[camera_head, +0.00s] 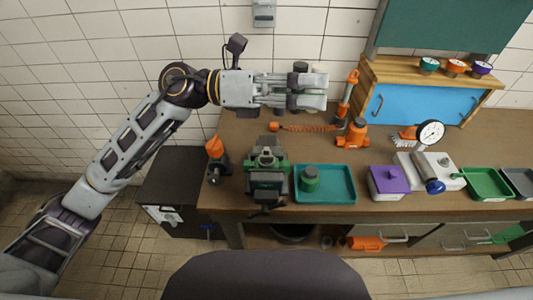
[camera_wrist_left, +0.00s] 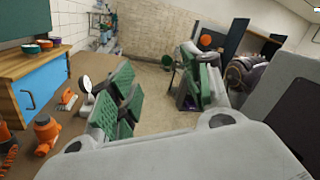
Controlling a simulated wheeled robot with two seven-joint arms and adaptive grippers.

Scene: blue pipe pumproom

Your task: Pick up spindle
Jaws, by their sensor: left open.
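I cannot tell for sure which object is the spindle. My left gripper (camera_head: 318,91) is in the head view above the back of the workbench (camera_head: 380,140), pointing right. It is open, with its green finger pads apart and nothing between them in the left wrist view (camera_wrist_left: 163,88). Dark upright pieces (camera_head: 300,67) show partly behind the gripper. My right gripper is not in view.
A green vise (camera_head: 266,170) and an orange-tipped bottle (camera_head: 215,150) stand at the bench's left end. An orange jack-like tool (camera_head: 352,133) stands right of the gripper. A purple box (camera_head: 389,181), a dial gauge (camera_head: 430,134) and a blue-door cabinet (camera_head: 420,104) are farther right.

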